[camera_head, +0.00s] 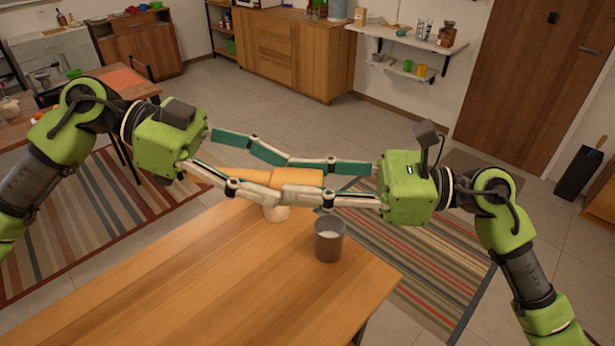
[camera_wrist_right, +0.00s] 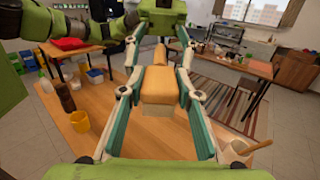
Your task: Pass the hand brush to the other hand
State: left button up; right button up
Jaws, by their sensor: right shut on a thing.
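The hand brush (camera_head: 297,178) has an orange-tan wooden block and handle with pale bristles (camera_head: 276,213) below. It is held level above the table, between my two facing grippers. In the right wrist view the brush (camera_wrist_right: 158,86) lies lengthwise, its block close and its narrow handle pointing away. My right gripper (camera_head: 300,178) is shut on the block, a finger on each side. My left gripper (camera_head: 280,178) faces it from the left, with its fingers spread along both sides of the handle; it looks open. The fingertips of both grippers overlap near the block, so exact contact there is partly hidden.
The table's left part is bare.

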pick_arm(q)
jog(key=v, duration=1.2)
